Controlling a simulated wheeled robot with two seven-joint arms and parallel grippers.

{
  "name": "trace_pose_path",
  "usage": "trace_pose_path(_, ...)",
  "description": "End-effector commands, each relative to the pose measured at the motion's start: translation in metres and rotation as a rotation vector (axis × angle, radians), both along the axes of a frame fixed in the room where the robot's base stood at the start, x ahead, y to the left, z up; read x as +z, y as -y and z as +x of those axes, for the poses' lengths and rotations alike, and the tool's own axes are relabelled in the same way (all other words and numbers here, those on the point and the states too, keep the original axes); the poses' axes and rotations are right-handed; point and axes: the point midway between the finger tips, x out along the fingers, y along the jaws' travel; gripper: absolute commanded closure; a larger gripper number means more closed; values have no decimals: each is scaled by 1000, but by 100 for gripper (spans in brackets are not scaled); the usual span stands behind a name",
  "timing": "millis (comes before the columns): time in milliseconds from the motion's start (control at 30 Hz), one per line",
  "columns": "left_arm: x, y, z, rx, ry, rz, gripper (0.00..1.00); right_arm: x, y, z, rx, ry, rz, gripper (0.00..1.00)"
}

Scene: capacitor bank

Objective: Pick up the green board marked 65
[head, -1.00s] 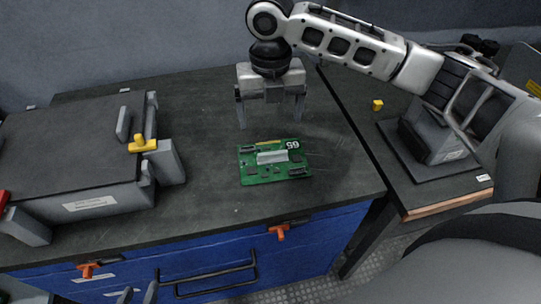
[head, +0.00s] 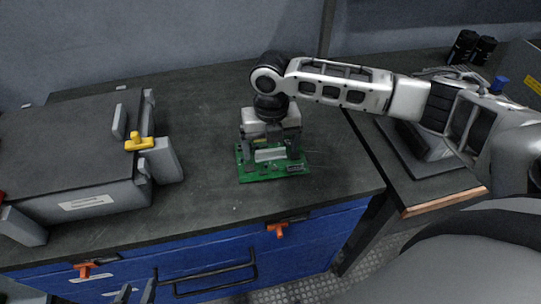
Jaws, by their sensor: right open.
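The green board (head: 262,175) lies flat on the dark bench top, with a pale connector across its middle. The 65 marking is hidden behind my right gripper now. My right gripper (head: 270,157) is above the board's far part, pointing down, with its fingers apart on either side of the pale connector. I cannot tell whether the fingertips touch the board. Two dark tips at the bottom left edge look like my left gripper (head: 136,293); most of it is cut off by the picture edge.
A grey case (head: 75,150) with a yellow latch (head: 139,143) stands on the bench at left. Blue drawers (head: 215,262) with orange latches are below the bench's front edge. A second bench stands at right. Bench top between case and board is clear.

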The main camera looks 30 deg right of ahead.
Motion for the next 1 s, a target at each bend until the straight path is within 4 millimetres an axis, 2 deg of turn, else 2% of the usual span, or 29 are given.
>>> trace_pose_path(67,0,0,0,0,1,0,64,0,0,0,0,0,0,11)
trace_pose_path(267,1,0,0,0,1,0,64,0,0,0,0,0,0,62)
trace_pose_path(667,1,0,0,0,2,0,64,6,0,1,0,1,1,63)
trace_pose_path(767,1,0,0,0,2,0,64,15,0,1,0,3,1,63)
trace_pose_path(900,1,0,0,0,2,0,64,36,-2,0,2,4,2,63)
trace_pose_path(1000,4,0,0,1,1,3,64,56,-11,-15,5,4,2,63)
